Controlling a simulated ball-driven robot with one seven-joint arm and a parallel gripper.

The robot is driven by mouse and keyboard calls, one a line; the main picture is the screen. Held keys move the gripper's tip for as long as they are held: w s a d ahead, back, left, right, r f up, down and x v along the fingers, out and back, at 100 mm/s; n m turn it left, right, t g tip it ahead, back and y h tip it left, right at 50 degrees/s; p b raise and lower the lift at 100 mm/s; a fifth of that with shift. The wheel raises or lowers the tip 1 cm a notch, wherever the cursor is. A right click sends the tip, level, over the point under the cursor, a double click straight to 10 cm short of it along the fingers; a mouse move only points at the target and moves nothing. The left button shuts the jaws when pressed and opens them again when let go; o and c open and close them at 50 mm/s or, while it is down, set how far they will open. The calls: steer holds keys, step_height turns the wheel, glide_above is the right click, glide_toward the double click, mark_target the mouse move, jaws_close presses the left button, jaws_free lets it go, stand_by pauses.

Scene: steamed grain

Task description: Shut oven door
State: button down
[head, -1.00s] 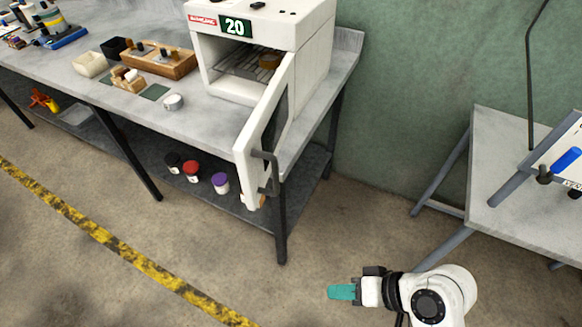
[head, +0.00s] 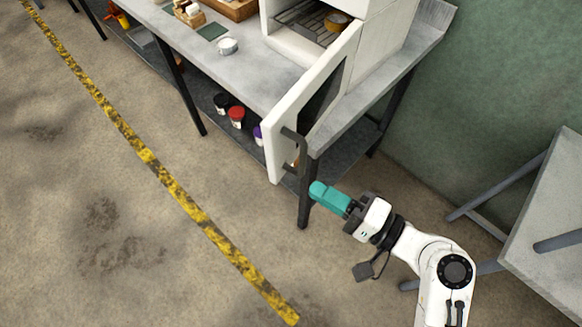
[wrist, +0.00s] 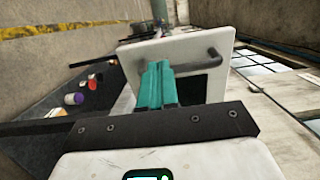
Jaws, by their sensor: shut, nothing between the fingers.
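The white oven (head: 375,35) stands at the right end of the workbench. Its door (head: 312,100) is swung wide open toward the front, with a dark handle (head: 300,150) near its free edge. A rack and a round yellowish item show inside the oven. My gripper (head: 316,190) has teal fingers, shut and empty, just right of and below the door handle, apparently not touching it. In the wrist view the teal fingers (wrist: 157,85) are together in front of the white door (wrist: 190,45), and the handle (wrist: 200,62) shows behind and to their right.
The workbench (head: 250,75) carries a small white round container (head: 228,46) and wooden trays. Its black leg (head: 304,200) stands close to my fingers. Jars (head: 236,117) sit on the lower shelf. A grey table (head: 555,215) is at the right. Floor at the left is clear.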

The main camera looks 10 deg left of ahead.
mark_target(275, 167)
steer(key=p+x, duration=0.1)
steer(key=x, duration=0.6)
steer(key=shift+a+p, duration=0.25)
steer(key=shift+p, duration=0.1)
